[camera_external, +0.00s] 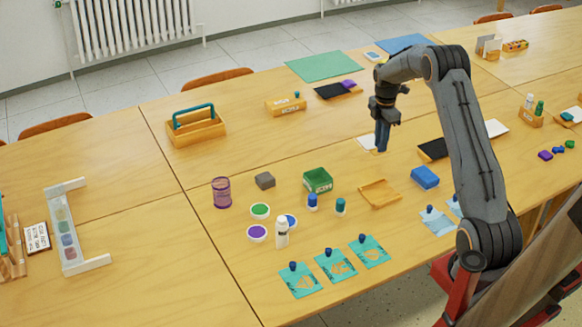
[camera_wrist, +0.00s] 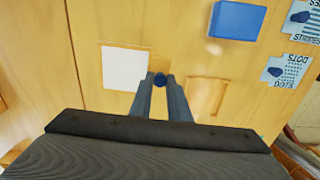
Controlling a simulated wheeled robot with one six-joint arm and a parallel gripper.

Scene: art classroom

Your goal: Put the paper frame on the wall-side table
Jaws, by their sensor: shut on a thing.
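A white sheet with a thin wooden edge, which looks like the paper frame, lies flat in the wrist view (camera_wrist: 124,69). It is partly hidden behind my gripper in the external view (camera_external: 367,142). My gripper (camera_external: 382,150) points down beside it. In the wrist view my fingertips (camera_wrist: 160,84) are closed around a small dark blue knob (camera_wrist: 160,79) at the sheet's right edge. I cannot tell whether the sheet is touching the table or slightly raised. The table on the radiator's side (camera_external: 240,135) spreads behind my gripper.
On the wall-side table stand a wooden caddy (camera_external: 196,128), an orange box (camera_external: 285,106) and a green mat (camera_external: 323,66). Nearer are a shallow wooden tray (camera_external: 379,204), a blue block (camera_external: 425,177), a green box (camera_external: 317,180) and several paint pots. Bare wood shows between them.

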